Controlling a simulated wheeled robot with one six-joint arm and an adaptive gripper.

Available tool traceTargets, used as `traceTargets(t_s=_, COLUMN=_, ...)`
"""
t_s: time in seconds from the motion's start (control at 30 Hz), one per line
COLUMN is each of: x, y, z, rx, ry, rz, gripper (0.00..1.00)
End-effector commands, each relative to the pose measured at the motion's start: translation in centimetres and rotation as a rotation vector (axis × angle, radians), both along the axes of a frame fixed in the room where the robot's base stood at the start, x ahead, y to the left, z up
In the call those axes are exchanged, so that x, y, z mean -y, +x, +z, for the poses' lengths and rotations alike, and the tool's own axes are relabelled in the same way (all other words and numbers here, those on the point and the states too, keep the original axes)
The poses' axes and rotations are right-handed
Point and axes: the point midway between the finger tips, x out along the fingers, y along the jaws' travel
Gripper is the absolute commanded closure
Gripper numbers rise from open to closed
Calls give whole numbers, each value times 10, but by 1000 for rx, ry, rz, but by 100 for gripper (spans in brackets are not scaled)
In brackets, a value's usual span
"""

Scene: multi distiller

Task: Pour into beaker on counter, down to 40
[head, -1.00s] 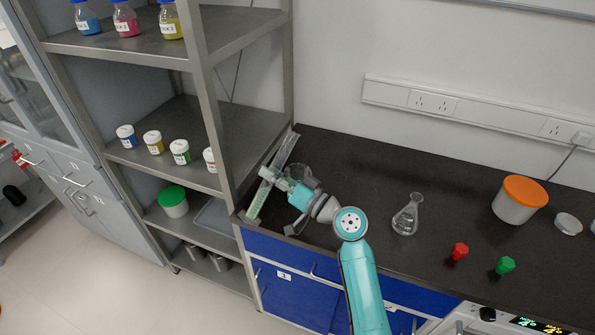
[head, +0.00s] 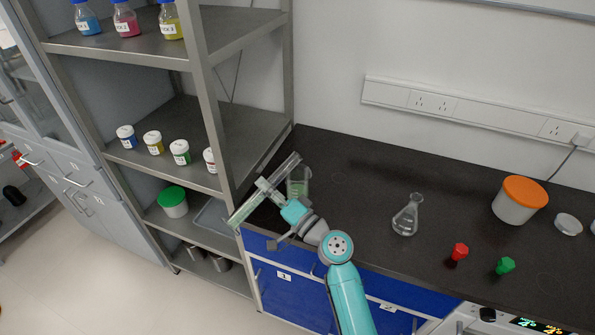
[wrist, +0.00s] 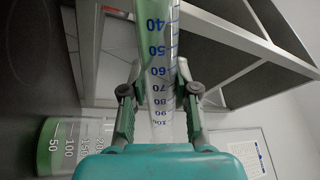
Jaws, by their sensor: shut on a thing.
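My gripper (head: 270,191) is shut around a clear graduated cylinder (head: 245,211) that holds green liquid. The cylinder is tilted, its green-filled end at lower left and its clear end up and right, close to the beaker. In the wrist view the cylinder (wrist: 157,45) runs between my gripper's fingers (wrist: 160,92), with marks from 40 to 100 showing. Green shows around the 40 mark; its exact level is unclear. The beaker (head: 299,182) stands upright on the counter with green liquid in it. It also shows in the wrist view (wrist: 72,142), marked 50 to 200.
A conical flask (head: 407,215), red (head: 460,252) and green (head: 505,266) stoppers and an orange-lidded tub (head: 519,199) stand right on the dark counter (head: 350,165). A metal shelf (head: 215,120) with jars is close on the left. The counter's middle is clear.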

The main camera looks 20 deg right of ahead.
Motion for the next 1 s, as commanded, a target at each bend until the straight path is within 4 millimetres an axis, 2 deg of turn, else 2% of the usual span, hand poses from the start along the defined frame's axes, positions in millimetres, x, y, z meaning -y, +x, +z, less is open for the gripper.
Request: traceTargets(t_s=1.0, x=-2, y=-1, z=0, rx=-28, ry=52, rz=1, gripper=100)
